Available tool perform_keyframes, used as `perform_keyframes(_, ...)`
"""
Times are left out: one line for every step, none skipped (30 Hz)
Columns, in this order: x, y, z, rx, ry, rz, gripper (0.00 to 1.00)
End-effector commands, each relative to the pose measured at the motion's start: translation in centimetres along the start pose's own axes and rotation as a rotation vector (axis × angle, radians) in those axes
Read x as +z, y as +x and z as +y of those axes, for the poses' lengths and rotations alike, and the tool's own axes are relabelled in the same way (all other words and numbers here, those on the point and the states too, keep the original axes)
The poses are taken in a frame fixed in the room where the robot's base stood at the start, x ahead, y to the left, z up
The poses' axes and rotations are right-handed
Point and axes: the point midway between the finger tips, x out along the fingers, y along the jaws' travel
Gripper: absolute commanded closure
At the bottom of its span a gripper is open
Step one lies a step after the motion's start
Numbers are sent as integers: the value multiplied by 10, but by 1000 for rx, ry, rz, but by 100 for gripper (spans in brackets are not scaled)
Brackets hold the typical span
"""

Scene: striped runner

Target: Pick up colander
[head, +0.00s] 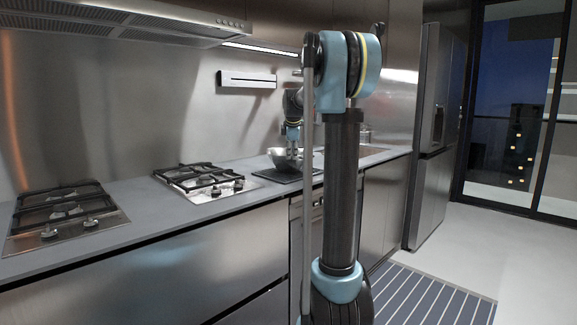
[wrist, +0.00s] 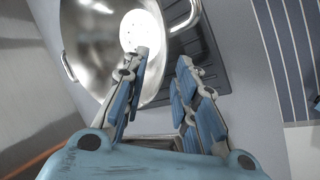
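The colander (head: 280,158) is a shiny metal bowl on the counter, on or beside a dark ribbed mat, in the head view. In the wrist view the colander (wrist: 90,45) fills the upper left, with a loop handle on its left and another at its upper right. My gripper (wrist: 165,55) is open in the wrist view. One finger lies over the bowl's inside and the other is outside its right rim, above the dark mat. The rim passes between the fingers. In the head view my gripper (head: 292,150) is small and at the colander; contact cannot be told.
The dark mat (head: 290,176) lies on the grey counter (head: 150,210). Two gas hobs stand to the left, a near one (head: 62,215) and a farther one (head: 205,182). A fridge (head: 432,130) stands at right. A striped runner (head: 430,297) lies on the floor.

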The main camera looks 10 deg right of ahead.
Motion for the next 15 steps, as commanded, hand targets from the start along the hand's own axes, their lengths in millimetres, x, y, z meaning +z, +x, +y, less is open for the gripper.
perform_keyframes(0, 3, 0, 0, 0, 0, 74)
perform_keyframes(0, 5, 0, 0, 0, 0, 74)
perform_keyframes(0, 9, -1, 0, 0, 0, 74)
perform_keyframes(1, 12, -1, 0, 0, 0, 74)
perform_keyframes(1, 16, -2, 0, 0, 0, 74)
perform_keyframes(1, 22, -3, 0, 0, 0, 74)
perform_keyframes(1, 26, -3, 0, 0, 0, 74)
perform_keyframes(2, 30, -4, 0, 0, 0, 74)
perform_keyframes(2, 36, -3, 0, 0, 0, 74)
perform_keyframes(1, 40, -4, 0, 0, 0, 74)
perform_keyframes(1, 43, -4, 0, 0, 0, 74)
perform_keyframes(2, 46, -4, 0, 0, 0, 74)
perform_keyframes(2, 48, -4, 0, 0, 0, 74)
perform_keyframes(2, 49, -4, 0, 0, 0, 74)
perform_keyframes(2, 50, -4, 0, 0, 0, 74)
